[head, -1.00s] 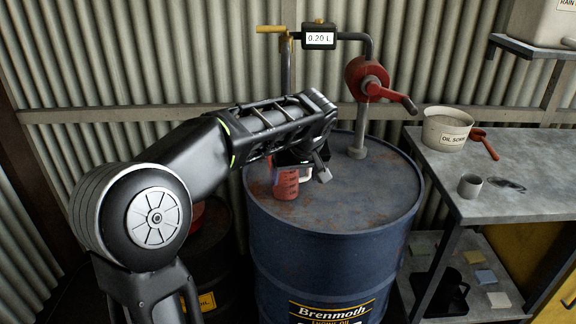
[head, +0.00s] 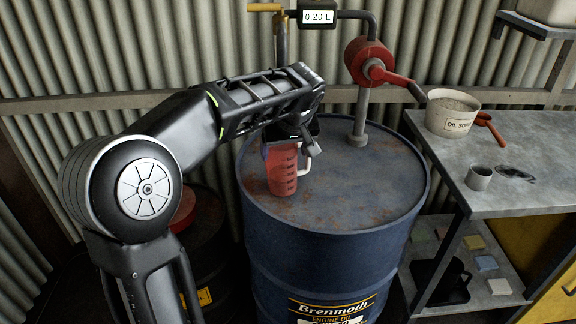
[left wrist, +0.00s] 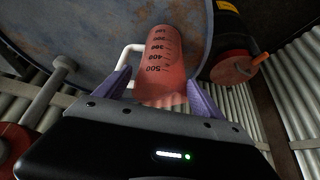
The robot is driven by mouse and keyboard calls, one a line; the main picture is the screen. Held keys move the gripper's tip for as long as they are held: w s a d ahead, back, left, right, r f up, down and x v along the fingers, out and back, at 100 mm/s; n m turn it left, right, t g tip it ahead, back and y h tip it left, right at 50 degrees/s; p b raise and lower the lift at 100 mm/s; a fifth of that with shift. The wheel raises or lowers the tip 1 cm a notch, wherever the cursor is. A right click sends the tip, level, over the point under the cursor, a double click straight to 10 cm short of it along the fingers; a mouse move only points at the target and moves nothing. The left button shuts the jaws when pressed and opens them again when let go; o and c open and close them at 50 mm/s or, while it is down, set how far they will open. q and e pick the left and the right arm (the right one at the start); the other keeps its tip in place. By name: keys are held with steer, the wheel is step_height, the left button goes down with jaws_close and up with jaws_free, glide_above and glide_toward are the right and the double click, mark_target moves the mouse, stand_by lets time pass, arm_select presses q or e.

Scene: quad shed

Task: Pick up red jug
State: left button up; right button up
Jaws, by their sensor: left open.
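The red jug (head: 282,172) is translucent with dark scale marks and a white handle, and stands upright on the rusty top of the blue drum (head: 340,250), near its left side. My left gripper (head: 292,140) is over the jug's upper part. In the left wrist view the jug (left wrist: 161,65) is between the two purple fingers (left wrist: 160,96), which stand apart on either side of it. The handle (left wrist: 126,54) is on the left there, close to one finger. Whether a finger touches the jug I cannot tell. My right gripper is not in view.
A red hand pump (head: 370,62) on a pipe rises from the drum behind the jug. A darker drum (head: 207,245) is at left. The drum's right top is clear.

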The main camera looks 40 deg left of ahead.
arm_select(q)
steer(key=shift+x, duration=1.05)
steer(key=p+x, duration=0.1)
steer(key=x, duration=0.3)
steer(key=shift+w+a, duration=0.1)
steer(key=shift+w, duration=0.05)
steer(key=shift+w+a+f, duration=0.2)
steer(key=shift+f, duration=0.25)
steer(key=shift+c, duration=0.3)
steer(key=c, duration=1.6)
steer(key=shift+o, duration=0.2)
steer(key=shift+r, duration=0.1)
